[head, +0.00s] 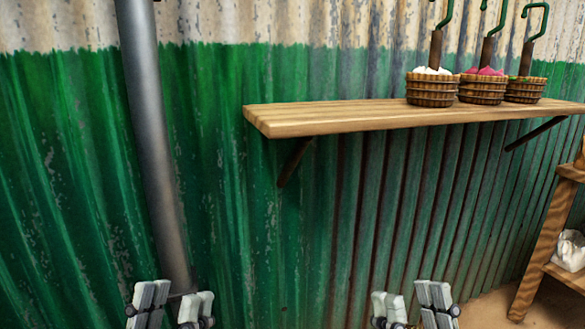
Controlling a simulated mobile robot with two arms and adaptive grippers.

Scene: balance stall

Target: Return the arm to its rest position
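My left gripper (172,302) shows at the bottom edge of the head view, left of centre. Its pale finger pads stand apart with nothing between them. My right gripper (409,304) shows at the bottom edge, right of centre. Its fingers are also apart and empty. Both grippers point upward in the picture and are clear of the shelf. The rest of both arms is out of view below.
A wooden shelf (330,117) on brackets crosses the upper right. On it stand three baskets, with white (432,92), pink (482,90) and green (525,90) contents. A grey pole (150,120) stands at left. A wooden stand (545,240) is at far right.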

